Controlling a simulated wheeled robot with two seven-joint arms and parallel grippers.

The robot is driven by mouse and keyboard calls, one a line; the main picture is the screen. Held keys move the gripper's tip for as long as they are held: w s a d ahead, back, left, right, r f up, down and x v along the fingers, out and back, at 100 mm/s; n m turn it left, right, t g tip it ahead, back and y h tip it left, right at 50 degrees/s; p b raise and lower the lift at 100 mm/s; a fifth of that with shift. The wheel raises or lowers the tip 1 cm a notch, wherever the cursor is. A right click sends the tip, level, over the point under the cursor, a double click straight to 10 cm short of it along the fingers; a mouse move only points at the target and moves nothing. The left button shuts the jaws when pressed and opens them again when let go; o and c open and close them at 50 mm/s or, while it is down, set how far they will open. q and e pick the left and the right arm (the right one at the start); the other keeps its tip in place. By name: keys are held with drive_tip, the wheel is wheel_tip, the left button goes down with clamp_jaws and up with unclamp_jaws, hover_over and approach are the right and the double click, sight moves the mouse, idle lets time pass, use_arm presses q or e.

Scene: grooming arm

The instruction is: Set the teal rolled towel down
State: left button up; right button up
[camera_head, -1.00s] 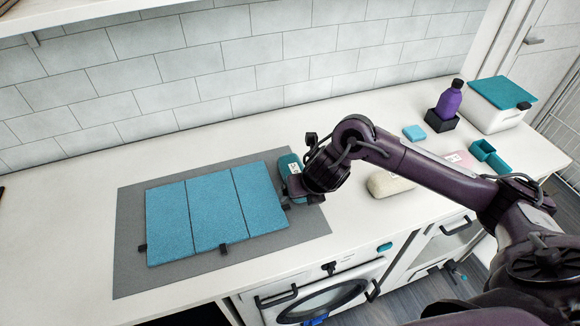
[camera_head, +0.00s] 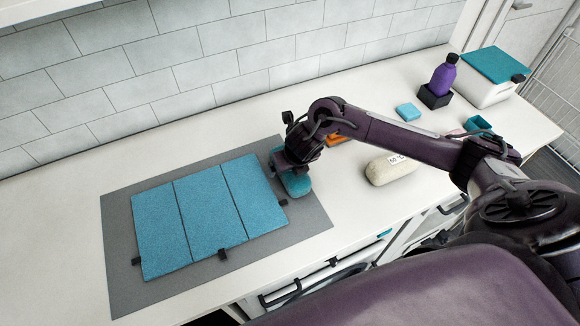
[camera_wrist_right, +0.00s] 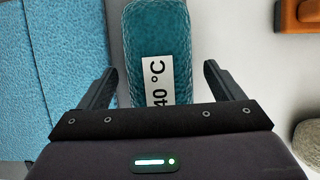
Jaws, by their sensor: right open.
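The teal rolled towel (camera_head: 296,186) lies along the right edge of the grey mat (camera_head: 318,212), beside the flat blue folded panel (camera_head: 208,215). My right gripper (camera_head: 290,168) is over the towel and hides part of it in the head view. In the right wrist view the towel (camera_wrist_right: 150,25), with a white "40 °C" label, lies between the two spread fingers of my right gripper (camera_wrist_right: 160,70). Gaps show between the towel and both fingers. My left gripper is not in view.
A cream roll marked "60 °C" (camera_head: 390,170) and an orange object (camera_head: 336,139) lie to the right on the white counter. Further right are a light blue block (camera_head: 408,112), a purple bottle (camera_head: 444,75) and a teal-lidded white box (camera_head: 492,80). The counter left of the mat is clear.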

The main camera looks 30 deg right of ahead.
drive_tip(key=shift+w+f, duration=0.25)
drive_tip(key=shift+f, duration=0.3)
drive_tip(key=shift+w+f, duration=0.15)
drive_tip(key=shift+f, duration=0.05)
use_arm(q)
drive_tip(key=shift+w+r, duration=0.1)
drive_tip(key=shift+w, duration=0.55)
use_arm(e)
drive_tip(key=c, duration=1.2)
drive_tip(key=shift+o, duration=0.2)
drive_tip(key=shift+r, duration=0.15)
wheel_tip(320, 180, up, 8)
drive_tip(key=shift+w+r, duration=0.1)
drive_tip(key=shift+r, duration=0.15)
use_arm(q)
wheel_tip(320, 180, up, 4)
drive_tip(key=p, duration=0.4)
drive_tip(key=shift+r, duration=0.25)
use_arm(e)
wheel_tip(320, 180, up, 11)
drive_tip(key=shift+r, duration=0.15)
